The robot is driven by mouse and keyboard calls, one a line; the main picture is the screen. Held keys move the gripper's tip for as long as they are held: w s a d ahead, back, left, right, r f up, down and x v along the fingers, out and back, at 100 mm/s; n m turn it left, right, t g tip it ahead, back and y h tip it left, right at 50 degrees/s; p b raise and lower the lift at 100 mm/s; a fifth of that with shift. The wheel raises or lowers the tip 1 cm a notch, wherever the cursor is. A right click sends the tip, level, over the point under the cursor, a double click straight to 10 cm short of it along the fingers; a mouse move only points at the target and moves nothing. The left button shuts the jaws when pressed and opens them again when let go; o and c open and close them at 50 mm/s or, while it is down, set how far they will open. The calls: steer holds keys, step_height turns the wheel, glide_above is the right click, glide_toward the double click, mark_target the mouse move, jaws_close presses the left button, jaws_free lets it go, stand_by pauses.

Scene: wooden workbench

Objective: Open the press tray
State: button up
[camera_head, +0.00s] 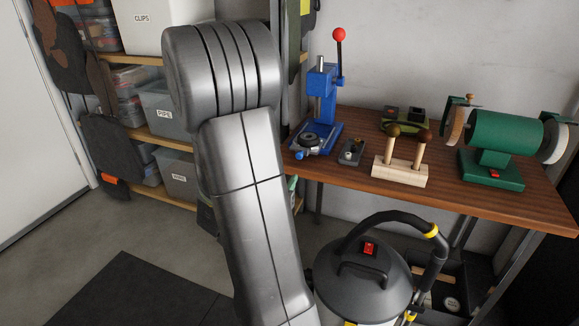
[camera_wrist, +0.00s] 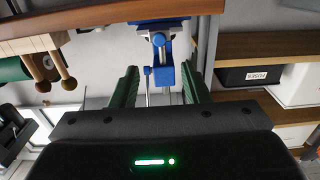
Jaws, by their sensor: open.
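The blue press (camera_head: 321,98) stands at the left end of the workbench, its lever topped by a red ball. A dark round piece (camera_head: 309,141) sits low at its front, above the blue base (camera_head: 326,141). I cannot make out how far the tray is out. In the wrist view, which looks upside down, the press (camera_wrist: 163,72) shows between and beyond the green fingers. My gripper (camera_wrist: 160,70) is open with nothing seen between its fingers, apart from the press.
The wooden workbench (camera_head: 455,190) also holds a small grey block (camera_head: 351,153), a wooden block with two pegs (camera_head: 400,172) and a green grinder (camera_head: 505,138). A vacuum (camera_head: 362,275) stands before it. Shelves with bins (camera_head: 165,108) stand at left.

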mark_target(298, 155)
steer(key=v, duration=0.3)
steer(key=shift+w, duration=0.1)
stand_by(0.3)
steer(key=b+x, duration=0.1)
steer(key=x, duration=1.2)
steer(key=shift+w+d+f+b, duration=0.1)
steer(key=shift+w+d+b, duration=0.1)
steer(key=shift+w+b, duration=0.15)
steer(key=shift+w+d, duration=0.1)
steer(key=shift+w, duration=0.35)
